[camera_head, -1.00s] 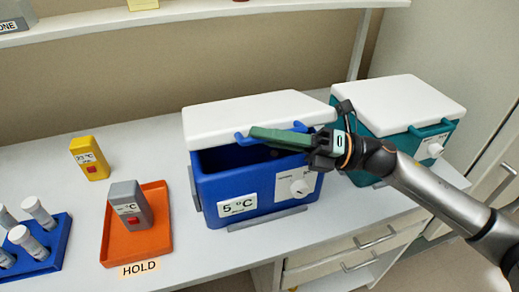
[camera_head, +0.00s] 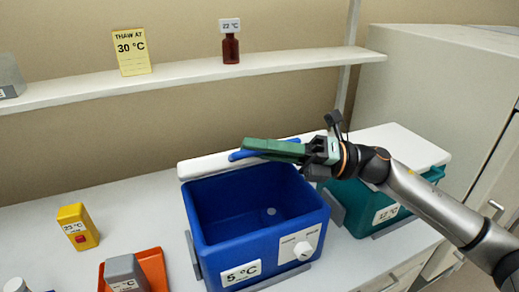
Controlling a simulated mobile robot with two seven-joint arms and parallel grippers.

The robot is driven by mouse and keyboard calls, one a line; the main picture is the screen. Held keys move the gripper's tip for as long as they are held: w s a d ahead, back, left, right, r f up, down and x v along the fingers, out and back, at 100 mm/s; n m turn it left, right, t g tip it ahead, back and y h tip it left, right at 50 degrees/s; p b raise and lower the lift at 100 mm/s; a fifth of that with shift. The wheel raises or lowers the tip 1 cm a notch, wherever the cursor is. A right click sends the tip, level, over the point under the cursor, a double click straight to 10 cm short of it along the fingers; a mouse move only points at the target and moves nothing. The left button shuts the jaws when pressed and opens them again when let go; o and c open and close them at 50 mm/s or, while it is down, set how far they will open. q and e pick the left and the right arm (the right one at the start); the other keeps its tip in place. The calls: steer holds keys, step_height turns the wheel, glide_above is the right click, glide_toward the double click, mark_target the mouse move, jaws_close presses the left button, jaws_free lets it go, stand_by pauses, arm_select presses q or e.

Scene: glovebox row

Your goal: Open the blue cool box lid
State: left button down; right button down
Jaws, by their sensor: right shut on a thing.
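The blue cool box (camera_head: 240,237) stands on the bench, with a "5 °C" label and a white dial panel on its front. Its white lid (camera_head: 205,165) is swung up at the back, seen nearly edge-on, and the blue inside shows. The lid's blue handle (camera_head: 241,155) is at the raised edge. My right gripper (camera_head: 272,149) reaches in from the right and is shut on the handle, its green fingers covering part of it. My left gripper is out of view.
A teal cool box (camera_head: 362,219) with a white lid stands close on the right, under my right arm. A yellow device (camera_head: 78,227) and an orange tray (camera_head: 153,264) holding a grey device (camera_head: 125,272) are on the left. A shelf (camera_head: 190,78) with a brown bottle (camera_head: 230,48) runs above.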

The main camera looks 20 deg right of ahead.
steer(key=shift+w, duration=0.1)
steer(key=c, duration=1.1)
jaws_free()
steer(key=shift+f, duration=0.1)
steer(key=shift+b+v, duration=2.8)
steer(key=shift+v, duration=3.5)
